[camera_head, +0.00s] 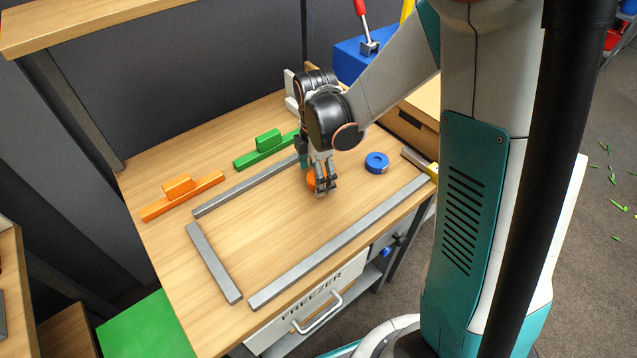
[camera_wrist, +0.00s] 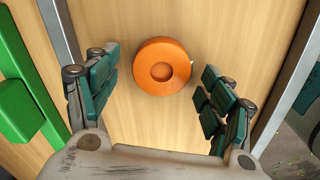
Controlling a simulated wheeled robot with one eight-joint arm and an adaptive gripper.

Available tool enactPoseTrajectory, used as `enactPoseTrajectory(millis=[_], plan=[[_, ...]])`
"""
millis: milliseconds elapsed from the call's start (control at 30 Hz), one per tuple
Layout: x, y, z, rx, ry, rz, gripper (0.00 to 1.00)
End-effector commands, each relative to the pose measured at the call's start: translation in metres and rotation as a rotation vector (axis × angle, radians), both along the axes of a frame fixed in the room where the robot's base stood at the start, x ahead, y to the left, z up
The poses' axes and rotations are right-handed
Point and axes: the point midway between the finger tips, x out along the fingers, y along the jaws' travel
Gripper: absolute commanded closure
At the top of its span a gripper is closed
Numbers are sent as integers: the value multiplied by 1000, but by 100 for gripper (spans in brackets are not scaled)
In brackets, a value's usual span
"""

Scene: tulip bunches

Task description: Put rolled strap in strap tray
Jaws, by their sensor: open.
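An orange rolled strap (camera_wrist: 150,88), a round disc with a recessed centre, lies flat on the wooden table. In the head view the strap (camera_head: 311,181) is partly hidden behind my gripper (camera_head: 326,187). In the wrist view my gripper (camera_wrist: 160,75) is open and empty, with one finger on each side of the picture and the orange roll beyond and between them. A blue roll (camera_head: 377,168) lies to the right. Grey bars (camera_head: 340,243) form a broken rectangle around the orange roll and the blue one. I cannot tell which thing is the strap tray.
Behind the bars stand an orange bar with a block (camera_head: 183,195) and a green one (camera_head: 265,150); the green one also shows in the wrist view (camera_wrist: 28,85). A blue box (camera_head: 352,62) is at the back right. The table inside the bars is clear at left.

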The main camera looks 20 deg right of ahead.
Motion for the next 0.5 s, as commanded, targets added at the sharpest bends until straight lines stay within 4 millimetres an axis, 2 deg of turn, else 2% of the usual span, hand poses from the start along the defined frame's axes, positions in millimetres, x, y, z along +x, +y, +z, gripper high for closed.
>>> enactPoseTrajectory(millis=[167,367,467,500], plan=[[0,0,1,0,0,0,27],[0,0,1,0,0,0,73],[0,0,1,0,0,0,73],[0,0,1,0,0,0,77]])
